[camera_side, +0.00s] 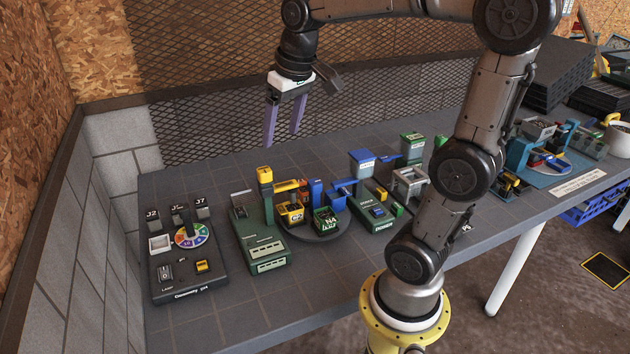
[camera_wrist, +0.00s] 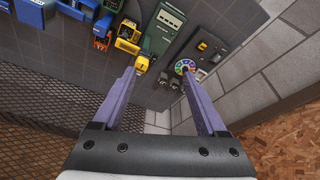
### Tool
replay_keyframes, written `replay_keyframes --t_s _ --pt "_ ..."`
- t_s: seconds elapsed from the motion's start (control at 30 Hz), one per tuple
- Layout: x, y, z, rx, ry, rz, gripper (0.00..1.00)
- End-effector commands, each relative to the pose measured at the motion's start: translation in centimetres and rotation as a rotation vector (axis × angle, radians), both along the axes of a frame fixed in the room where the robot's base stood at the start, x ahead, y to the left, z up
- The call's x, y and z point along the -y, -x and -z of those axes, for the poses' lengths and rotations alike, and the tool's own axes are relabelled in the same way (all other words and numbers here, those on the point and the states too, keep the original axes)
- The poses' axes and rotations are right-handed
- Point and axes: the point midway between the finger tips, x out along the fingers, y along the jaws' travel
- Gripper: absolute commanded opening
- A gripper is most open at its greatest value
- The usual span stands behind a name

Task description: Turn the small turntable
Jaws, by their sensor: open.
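A round dark plate (camera_side: 300,234), which looks like the small turntable, lies low on the bench near its middle. It carries a yellow box (camera_side: 291,213) and a green box (camera_side: 326,220); other small blocks stand at its rear. In the wrist view the yellow box (camera_wrist: 127,35) shows at the top, and the plate itself is hard to make out. A small multicoloured dial (camera_side: 191,235) sits on the left control panel and also shows in the wrist view (camera_wrist: 184,67). My gripper (camera_side: 283,138) is open and empty, high above the bench's back, touching nothing; its purple fingers (camera_wrist: 158,73) are spread.
A green machine (camera_side: 262,238) with a yellow-topped post (camera_side: 265,174) stands left of the plate. Another green unit (camera_side: 372,208) stands right. A block wall (camera_side: 72,230) bounds the left, and mesh (camera_side: 200,70) the back. The bench's back strip is clear.

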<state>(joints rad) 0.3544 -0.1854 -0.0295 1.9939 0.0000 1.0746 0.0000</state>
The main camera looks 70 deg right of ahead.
Motion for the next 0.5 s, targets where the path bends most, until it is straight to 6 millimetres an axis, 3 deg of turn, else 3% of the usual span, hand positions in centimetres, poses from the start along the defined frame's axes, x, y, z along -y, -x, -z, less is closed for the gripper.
replay_keyframes --t_s 0.03,0.13,0.3,0.4,0.5 --pt "2.4 -1.1 0.8 -0.036 -0.014 0.058 0.75" --pt "6.9 -2.4 2.5 -0.092 -0.043 0.157 0.75" --pt "13.8 -2.6 6.3 -0.175 -0.097 0.306 0.75" --pt "16.5 -1.8 8.4 -0.212 -0.127 0.369 0.75" --pt "17.9 -0.7 10.1 -0.242 -0.152 0.413 0.75"
